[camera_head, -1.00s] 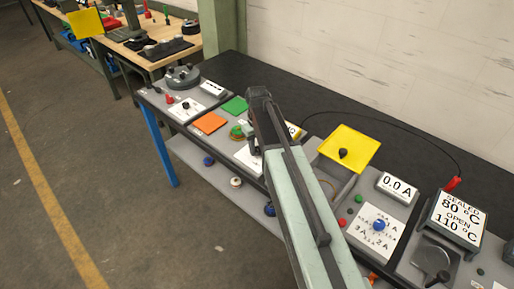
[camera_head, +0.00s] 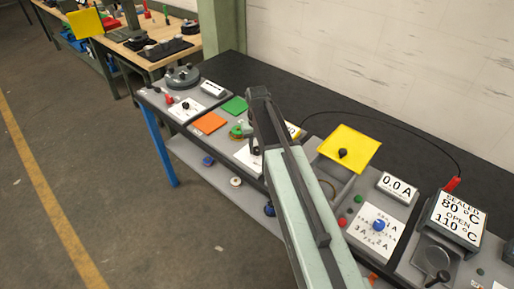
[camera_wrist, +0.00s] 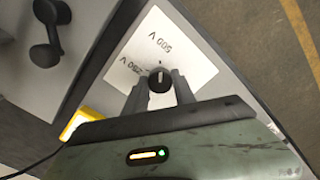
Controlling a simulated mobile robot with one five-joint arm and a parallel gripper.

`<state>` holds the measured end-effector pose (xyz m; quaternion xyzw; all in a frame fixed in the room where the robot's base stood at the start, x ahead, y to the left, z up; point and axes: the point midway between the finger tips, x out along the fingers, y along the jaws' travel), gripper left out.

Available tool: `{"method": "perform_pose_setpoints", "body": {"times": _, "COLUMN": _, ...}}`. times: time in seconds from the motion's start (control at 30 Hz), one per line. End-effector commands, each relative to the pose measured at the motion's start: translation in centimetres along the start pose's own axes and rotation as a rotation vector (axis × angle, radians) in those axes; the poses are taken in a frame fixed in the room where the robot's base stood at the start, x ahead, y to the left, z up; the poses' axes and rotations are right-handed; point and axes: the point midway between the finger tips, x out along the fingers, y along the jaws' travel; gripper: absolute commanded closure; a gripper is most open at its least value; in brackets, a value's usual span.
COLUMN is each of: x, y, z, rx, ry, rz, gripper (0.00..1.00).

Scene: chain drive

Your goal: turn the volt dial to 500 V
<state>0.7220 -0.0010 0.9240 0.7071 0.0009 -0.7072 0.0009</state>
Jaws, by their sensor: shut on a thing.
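The volt dial (camera_wrist: 159,84) is a small black knob on a white plate (camera_wrist: 185,62) in the wrist view. The plate is printed "500 V" above the knob and "250 V" to its left. My gripper (camera_wrist: 159,88) is shut on the knob, one finger on each side. A small pale mark on the knob appears to face up toward the 500 V side, but it is too small to read exactly. In the head view my gripper (camera_head: 256,147) is over the white plate (camera_head: 243,156), and my arm hides most of it.
An orange square (camera_head: 210,123) and a green square (camera_head: 235,105) lie left of my gripper. A yellow panel (camera_head: 349,148), a 0.0 A display (camera_head: 398,186) and a blue knob (camera_head: 379,225) stand to the right. A black handle (camera_wrist: 47,38) shows in the wrist view.

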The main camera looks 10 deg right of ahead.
Motion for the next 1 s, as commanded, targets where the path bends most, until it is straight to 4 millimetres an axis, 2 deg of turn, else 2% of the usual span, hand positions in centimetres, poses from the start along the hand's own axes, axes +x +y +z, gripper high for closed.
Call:
{"method": "perform_pose_setpoints", "body": {"times": 0.1, "x": 0.0, "y": 0.0, "z": 0.0, "rx": 0.001, "ry": 0.0, "rz": 0.0, "gripper": 1.0}}
{"method": "perform_pose_setpoints", "body": {"times": 0.13, "x": 0.0, "y": 0.0, "z": 0.0, "rx": 0.001, "ry": 0.0, "rz": 0.0, "gripper": 0.66}}
{"method": "perform_pose_setpoints", "body": {"times": 0.2, "x": 0.0, "y": 0.0, "z": 0.0, "rx": 0.001, "ry": 0.0, "rz": 0.0, "gripper": 0.47}}
{"method": "perform_pose_setpoints", "body": {"times": 0.5, "x": 0.0, "y": 0.0, "z": 0.0, "rx": 0.0, "ry": 0.0, "rz": 0.0, "gripper": 0.47}}
{"method": "perform_pose_setpoints", "body": {"times": 0.63, "x": -0.8, "y": 0.0, "z": 0.0, "rx": -0.001, "ry": 0.0, "rz": 0.0, "gripper": 0.47}}
{"method": "perform_pose_setpoints", "body": {"times": 0.77, "x": -2.6, "y": 0.0, "z": 0.0, "rx": -0.001, "ry": 0.0, "rz": 0.0, "gripper": 0.47}}
{"method": "perform_pose_setpoints", "body": {"times": 1.0, "x": -7.0, "y": 0.0, "z": 0.0, "rx": 0.0, "ry": 0.0, "rz": 0.0, "gripper": 0.47}}
